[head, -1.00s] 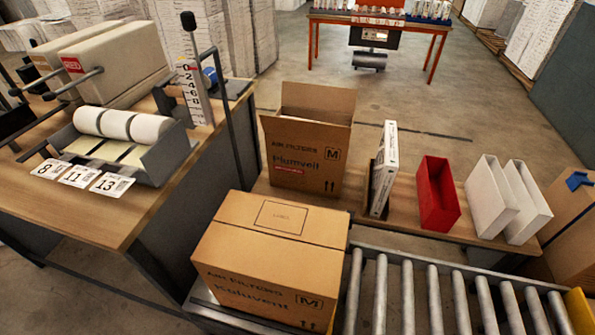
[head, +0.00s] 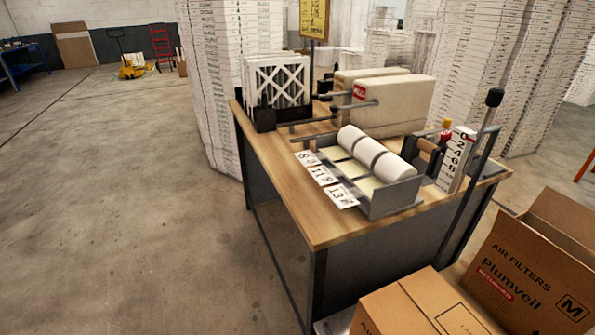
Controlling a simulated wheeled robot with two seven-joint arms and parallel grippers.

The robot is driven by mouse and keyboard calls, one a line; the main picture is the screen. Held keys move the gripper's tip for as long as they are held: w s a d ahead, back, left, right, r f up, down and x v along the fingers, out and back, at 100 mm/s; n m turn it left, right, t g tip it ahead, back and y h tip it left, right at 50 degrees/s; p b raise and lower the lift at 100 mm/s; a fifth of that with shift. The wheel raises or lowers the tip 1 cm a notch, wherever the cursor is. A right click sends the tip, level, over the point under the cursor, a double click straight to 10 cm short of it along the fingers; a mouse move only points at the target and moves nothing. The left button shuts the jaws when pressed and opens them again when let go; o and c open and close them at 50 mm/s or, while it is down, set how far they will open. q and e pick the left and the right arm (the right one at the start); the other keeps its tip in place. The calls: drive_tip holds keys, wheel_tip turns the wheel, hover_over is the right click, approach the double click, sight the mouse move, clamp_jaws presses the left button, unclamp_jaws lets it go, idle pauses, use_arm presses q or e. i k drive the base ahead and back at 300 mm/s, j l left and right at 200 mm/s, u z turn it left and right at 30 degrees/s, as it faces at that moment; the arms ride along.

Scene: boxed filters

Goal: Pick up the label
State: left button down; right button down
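Three white labels numbered 8 (head: 307,158), 11 (head: 322,174) and 13 (head: 341,195) stick out in a row at the front of a grey label dispenser (head: 395,196) on the wooden table. Behind them the dispenser holds white label rolls (head: 367,152), with pale yellow strips below. A closed carton (head: 395,310) at the bottom edge has an outlined rectangle on top, partly cut off. Neither of my grippers shows in the head view.
The wooden table (head: 275,160) also carries pleated filters (head: 277,82), beige boxes (head: 395,103) and a numbered scale (head: 455,158). A tall dark post (head: 480,160) rises at its right. An open PlumVeil carton (head: 530,270) stands at lower right. The floor to the left is clear.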

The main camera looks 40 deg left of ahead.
sight(322, 176)
drive_tip(key=u, duration=0.95)
drive_tip(key=i+j+z, duration=0.15)
drive_tip(key=j+z, duration=1.7)
